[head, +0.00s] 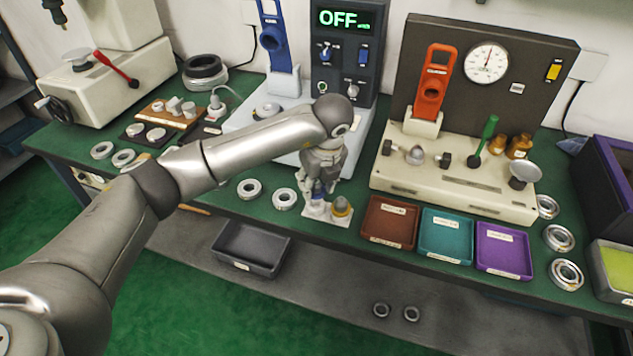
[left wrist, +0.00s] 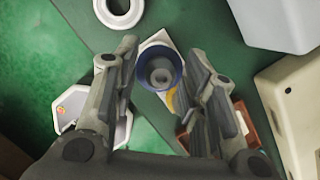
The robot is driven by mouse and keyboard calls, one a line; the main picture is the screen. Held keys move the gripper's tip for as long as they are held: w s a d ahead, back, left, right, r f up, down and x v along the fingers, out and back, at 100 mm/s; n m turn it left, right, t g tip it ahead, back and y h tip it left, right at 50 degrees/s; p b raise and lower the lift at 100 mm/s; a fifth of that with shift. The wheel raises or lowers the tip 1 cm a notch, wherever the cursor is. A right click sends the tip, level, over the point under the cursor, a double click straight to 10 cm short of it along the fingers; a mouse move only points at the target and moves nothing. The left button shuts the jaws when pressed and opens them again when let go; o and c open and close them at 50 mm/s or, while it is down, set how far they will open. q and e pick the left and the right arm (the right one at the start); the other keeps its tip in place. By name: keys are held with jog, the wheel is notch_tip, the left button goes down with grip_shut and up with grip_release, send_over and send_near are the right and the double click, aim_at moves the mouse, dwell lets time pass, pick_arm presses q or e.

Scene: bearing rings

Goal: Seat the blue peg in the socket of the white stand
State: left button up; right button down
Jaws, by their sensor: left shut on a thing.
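The white stand (head: 327,214) is at the front edge of the green bench, and a corner shows in the left wrist view (left wrist: 156,41). A grey and yellow piece (head: 342,206) stands at its right side. My left gripper (head: 319,182) points down over the stand's left side and is shut on the blue peg (head: 317,189). In the left wrist view the blue peg (left wrist: 161,69) is upright between the fingers, with a round blue rim and grey centre. It is right at or just above the left socket; the fingers and peg hide whether it is inside.
Bearing rings (head: 284,199) lie left of the stand. A brown tray (head: 390,223), a teal tray (head: 446,235) and a purple tray (head: 504,251) are to the right. The gauge station (head: 455,178) and the control box with the OFF display (head: 344,60) stand behind.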

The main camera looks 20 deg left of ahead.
pick_arm(q)
jog(key=shift+f, duration=0.15)
jog(key=shift+f+b, duration=0.35)
jog(key=shift+b, duration=0.1)
jog(key=shift+f, duration=0.2)
jog(key=shift+f+b, duration=1.15)
jog(key=o, duration=1.3)
